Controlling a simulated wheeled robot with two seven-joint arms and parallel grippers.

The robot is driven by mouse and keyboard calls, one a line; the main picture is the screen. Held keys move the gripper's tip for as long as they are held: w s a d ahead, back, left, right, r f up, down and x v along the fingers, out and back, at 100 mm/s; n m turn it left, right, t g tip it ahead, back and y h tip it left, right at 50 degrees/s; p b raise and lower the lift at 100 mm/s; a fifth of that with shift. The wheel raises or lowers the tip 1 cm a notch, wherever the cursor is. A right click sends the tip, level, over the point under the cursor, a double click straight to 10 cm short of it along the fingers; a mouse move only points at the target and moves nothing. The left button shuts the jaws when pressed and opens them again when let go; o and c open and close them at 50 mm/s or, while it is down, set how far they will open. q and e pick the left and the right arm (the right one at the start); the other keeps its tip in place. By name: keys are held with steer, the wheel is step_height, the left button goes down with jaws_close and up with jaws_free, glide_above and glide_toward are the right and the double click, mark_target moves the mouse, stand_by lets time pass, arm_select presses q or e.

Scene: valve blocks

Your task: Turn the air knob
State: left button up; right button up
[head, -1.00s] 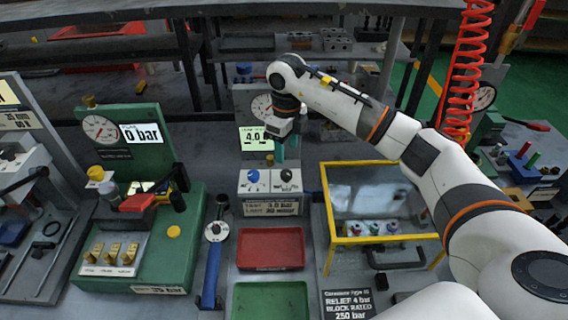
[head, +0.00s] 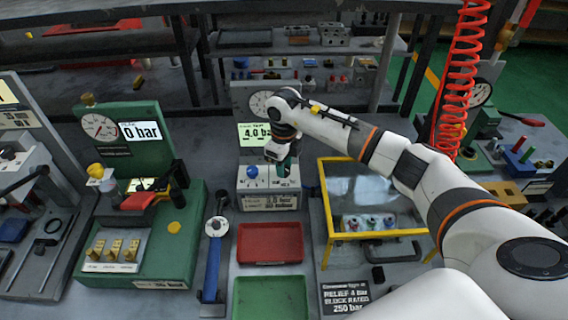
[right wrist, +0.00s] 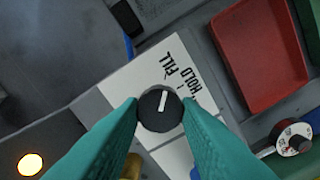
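The air knob (right wrist: 161,110) is a round black knob with a white pointer line, on a pale panel printed FILL and HOLD. In the right wrist view it lies between the teal fingertips of my right gripper (right wrist: 160,104), one on each side. The fingers stand apart about as wide as the knob; I cannot tell whether they touch it. In the head view my right gripper (head: 282,168) points down over the right side of the grey knob box (head: 268,201) and hides the air knob there. A blue knob (head: 252,172) sits to its left. My left gripper is not in view.
A gauge (head: 261,103) and a 4.0 bar display (head: 254,135) stand behind the box. A red tray (head: 270,258) and a green tray (head: 270,300) lie in front. A yellow-framed clear guard (head: 368,238) stands close on the right, a blue-handled lever (head: 212,270) on the left.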

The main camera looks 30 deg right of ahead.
steer(key=c, duration=0.4)
steer(key=shift+o, duration=0.2)
steer(key=m+b, duration=0.1)
steer(key=m, duration=0.2)
steer(key=shift+m, duration=0.4)
steer(key=m, duration=0.4)
steer(key=shift+d+m, duration=0.1)
steer(key=shift+m, duration=0.3)
steer(key=o, duration=1)
